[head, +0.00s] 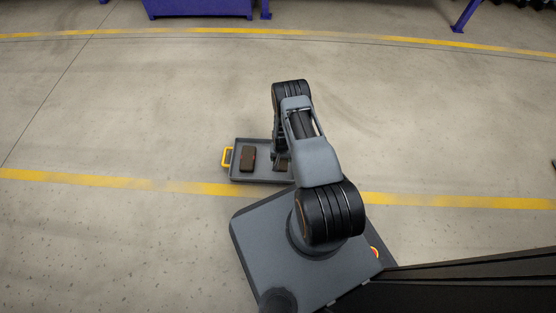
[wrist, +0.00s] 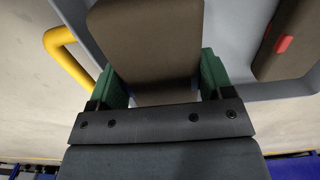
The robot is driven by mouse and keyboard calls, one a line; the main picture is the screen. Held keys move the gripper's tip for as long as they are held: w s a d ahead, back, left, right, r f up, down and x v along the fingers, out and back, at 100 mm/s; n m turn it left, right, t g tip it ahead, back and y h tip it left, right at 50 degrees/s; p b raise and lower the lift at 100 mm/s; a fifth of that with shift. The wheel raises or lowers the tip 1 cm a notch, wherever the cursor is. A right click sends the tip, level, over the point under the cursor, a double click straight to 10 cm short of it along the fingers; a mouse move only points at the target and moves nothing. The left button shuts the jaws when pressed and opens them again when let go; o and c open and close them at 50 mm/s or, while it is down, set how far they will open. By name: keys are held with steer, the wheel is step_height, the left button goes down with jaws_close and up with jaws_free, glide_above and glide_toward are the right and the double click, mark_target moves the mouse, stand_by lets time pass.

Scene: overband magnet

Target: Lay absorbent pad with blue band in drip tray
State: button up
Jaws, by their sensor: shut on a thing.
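The drip tray (head: 262,180) is a shallow grey tray on the floor. It also shows in the wrist view (wrist: 232,30). My gripper (wrist: 162,78) has green fingers shut on a brown pad (wrist: 145,45), which is over or in the right half of the tray. That pad also shows small in the head view (head: 283,166), partly hidden by my arm. I cannot tell whether it touches the tray floor.
A yellow handle (head: 227,157) sticks out at the tray's left end. Another yellow handle (wrist: 58,42) shows in the wrist view. A yellow floor line (head: 120,183) runs beside the tray. Purple-blue stands (head: 198,8) are far back. The floor around is mostly clear.

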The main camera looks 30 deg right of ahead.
mark_target(280, 160)
steer(key=shift+w+f, duration=0.2)
steer(key=shift+f, duration=0.05)
steer(key=f+b, duration=0.3)
steer(key=shift+w+f, duration=0.3)
steer(key=shift+f, duration=0.1)
steer(key=shift+a+r, duration=0.1)
steer(key=o, duration=0.9)
